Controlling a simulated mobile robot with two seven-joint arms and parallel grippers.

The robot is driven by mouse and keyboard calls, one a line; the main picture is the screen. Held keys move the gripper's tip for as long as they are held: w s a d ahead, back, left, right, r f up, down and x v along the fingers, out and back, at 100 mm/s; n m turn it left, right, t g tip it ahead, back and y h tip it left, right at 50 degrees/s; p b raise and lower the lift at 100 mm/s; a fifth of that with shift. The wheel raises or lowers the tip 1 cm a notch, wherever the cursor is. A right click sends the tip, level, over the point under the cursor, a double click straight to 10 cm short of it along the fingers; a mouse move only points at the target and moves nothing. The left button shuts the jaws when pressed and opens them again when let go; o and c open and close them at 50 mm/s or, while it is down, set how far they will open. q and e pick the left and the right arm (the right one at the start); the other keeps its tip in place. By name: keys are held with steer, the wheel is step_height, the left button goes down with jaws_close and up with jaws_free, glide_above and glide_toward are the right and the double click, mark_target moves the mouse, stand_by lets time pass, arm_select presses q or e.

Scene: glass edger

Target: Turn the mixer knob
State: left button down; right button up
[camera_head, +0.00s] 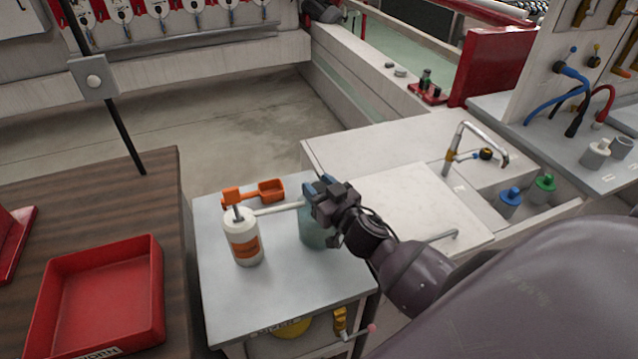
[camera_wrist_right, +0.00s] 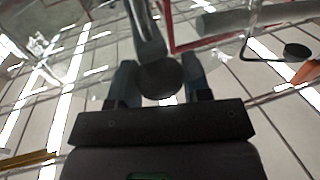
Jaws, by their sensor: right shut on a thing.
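My right gripper (camera_head: 322,194) comes in from the right over the small grey table, at the top of a teal, see-through container (camera_head: 312,232). In the wrist view the fingers of my right gripper (camera_wrist_right: 160,82) are shut on a dark round knob (camera_wrist_right: 159,77), one finger on each side. A grey bar runs up from beside the knob in that view. In the head view my gripper hides the knob and the container's top. My left gripper is not in view.
A white bottle (camera_head: 243,238) with an orange label stands left of the container, with an orange scoop (camera_head: 270,190) behind. A white rod (camera_head: 278,208) lies between bottle and gripper. The grey tabletop (camera_head: 270,290) is clear in front. A red tray (camera_head: 100,295) is at left.

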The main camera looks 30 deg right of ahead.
steer(key=shift+r+n+y+p, duration=0.2)
steer(key=shift+n+y+p, duration=0.3)
steer(key=shift+n+y, duration=0.45)
steer(key=shift+y, duration=0.75)
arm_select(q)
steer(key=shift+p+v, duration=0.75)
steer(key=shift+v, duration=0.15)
arm_select(e)
steer(key=shift+f+n+g+y, duration=0.1)
steer(key=shift+n+g+y, duration=0.4)
steer(key=shift+n+y, duration=0.6)
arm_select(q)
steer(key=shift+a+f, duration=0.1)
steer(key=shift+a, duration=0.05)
arm_select(e)
steer(key=o, duration=0.8)
steer(key=shift+o, duration=0.2)
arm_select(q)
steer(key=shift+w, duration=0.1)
arm_select(e)
steer(key=shift+s+f, duration=0.1)
arm_select(q)
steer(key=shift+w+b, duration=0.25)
steer(key=shift+b, duration=0.45)
arm_select(e)
steer(key=v, duration=1)
steer(key=shift+s+d, duration=0.2)
steer(key=shift+s, duration=0.05)
